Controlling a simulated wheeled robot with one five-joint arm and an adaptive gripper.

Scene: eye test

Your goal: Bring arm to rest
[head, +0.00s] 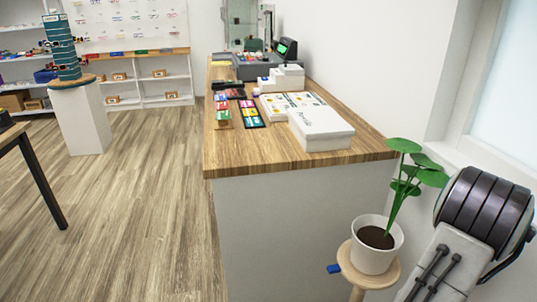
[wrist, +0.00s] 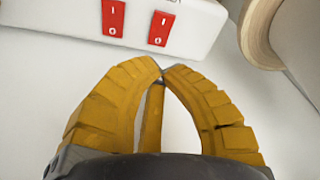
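In the wrist view, my gripper (wrist: 162,74) has two ribbed yellow fingers whose tips meet. Nothing shows held between them; a narrow yellow piece shows in the gap behind the tips. The fingers are in front of a plain whitish surface. Part of my arm (head: 484,215), a dark ribbed joint on a pale link, is at the right edge of the head view. My gripper is out of sight in the head view.
A white panel with two red switches (wrist: 161,28) is beyond the fingertips. A round wooden edge (wrist: 262,35) is at upper right. In the head view, a potted plant (head: 375,246) stands beside my arm, near a wood-topped counter (head: 260,150). Open floor (head: 130,220) lies left.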

